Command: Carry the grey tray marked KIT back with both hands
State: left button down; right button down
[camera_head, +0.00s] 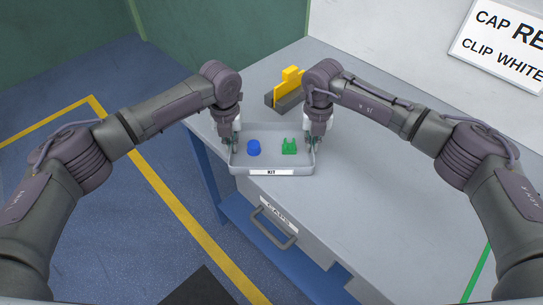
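The grey tray marked KIT (271,172) is in the middle of the head view, at the near left edge of the grey bench. A blue cap-like piece (254,148) and a green clip-like piece (289,147) lie in it, apart from each other. My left gripper (233,145) is at the tray's left wall and my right gripper (314,144) is at its right wall. Both point down and appear shut on the walls; the fingertips are small and partly hidden. I cannot tell whether the tray touches the bench.
The grey bench (370,190) has free room to the right of the tray. A yellow and dark grey object (287,90) stands behind the tray, beside my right wrist. A drawer handle (277,229) labelled CAPS sticks out below the bench top. A wall sign (505,45) is at upper right.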

pick_arm(q)
jog(key=c, duration=1.6)
grip_release()
jog(key=shift+a, duration=0.1)
jog(key=shift+c, duration=0.2)
pick_arm(e)
jog(key=c, duration=1.6)
grip_release()
jog(key=shift+d, duration=0.1)
jog(key=shift+c, duration=0.2)
pick_arm(q)
jog(key=o, duration=0.3)
pick_arm(e)
jog(key=o, duration=0.3)
pick_arm(q)
jog(key=shift+r, duration=0.1)
pick_arm(e)
jog(key=shift+r, duration=0.3)
pick_arm(q)
notch_tip(320, 180, up, 12)
jog(key=shift+f, duration=0.1)
pick_arm(e)
notch_tip(320, 180, up, 11)
jog(key=shift+r, duration=0.2)
